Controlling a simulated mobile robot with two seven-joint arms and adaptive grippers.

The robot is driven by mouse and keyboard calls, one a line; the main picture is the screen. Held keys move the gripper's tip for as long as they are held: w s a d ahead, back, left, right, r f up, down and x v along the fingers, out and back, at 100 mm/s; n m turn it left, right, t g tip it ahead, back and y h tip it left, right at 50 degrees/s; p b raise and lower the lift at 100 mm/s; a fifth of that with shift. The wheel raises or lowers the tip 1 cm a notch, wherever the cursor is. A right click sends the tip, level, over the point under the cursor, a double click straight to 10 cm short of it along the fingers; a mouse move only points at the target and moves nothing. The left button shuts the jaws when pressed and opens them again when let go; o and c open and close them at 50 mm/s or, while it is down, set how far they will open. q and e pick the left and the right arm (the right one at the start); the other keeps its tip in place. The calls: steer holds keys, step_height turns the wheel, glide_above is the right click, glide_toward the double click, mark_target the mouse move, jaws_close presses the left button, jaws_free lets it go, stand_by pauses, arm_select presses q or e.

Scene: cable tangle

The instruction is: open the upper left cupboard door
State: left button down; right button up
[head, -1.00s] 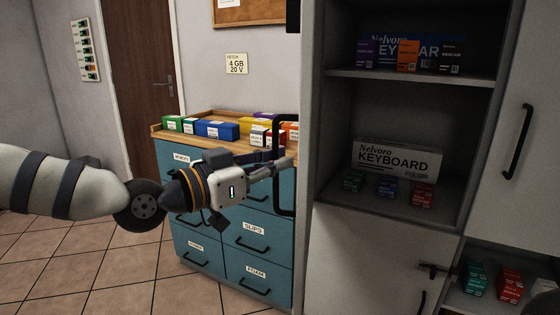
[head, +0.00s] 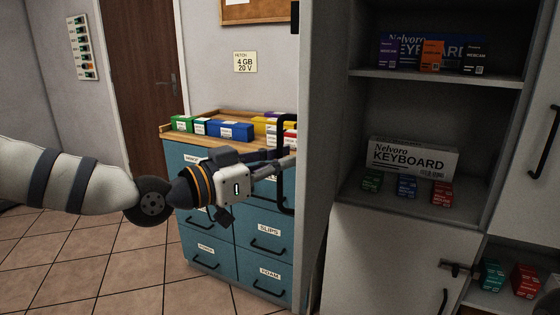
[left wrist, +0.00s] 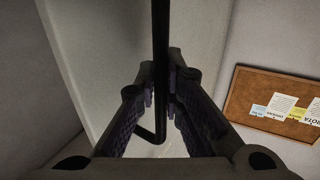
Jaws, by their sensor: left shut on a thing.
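The upper left cupboard door (head: 318,150) stands swung open towards me. I see it nearly edge-on, with a strip of its inner face showing. Its black bar handle (head: 284,195) is on the outer face, on the left. My left gripper (head: 287,160) is shut on this handle; the fingertips are partly hidden by the handle and the door edge. In the left wrist view the handle (left wrist: 160,40) runs between the two fingers, in front of the pale door face. The open cupboard shows its shelf (head: 430,78) with several boxes. My right gripper is not in view.
A blue drawer cabinet (head: 215,235) with a wooden tray top and several boxes stands behind my left gripper. A closed door with a black handle (head: 545,142) is at the right. A lower door (head: 385,265) with a latch is shut. Tiled floor is clear at left.

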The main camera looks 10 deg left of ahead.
arm_select(q)
steer(key=c, duration=1.7)
jaws_free()
steer(key=v, duration=1.2)
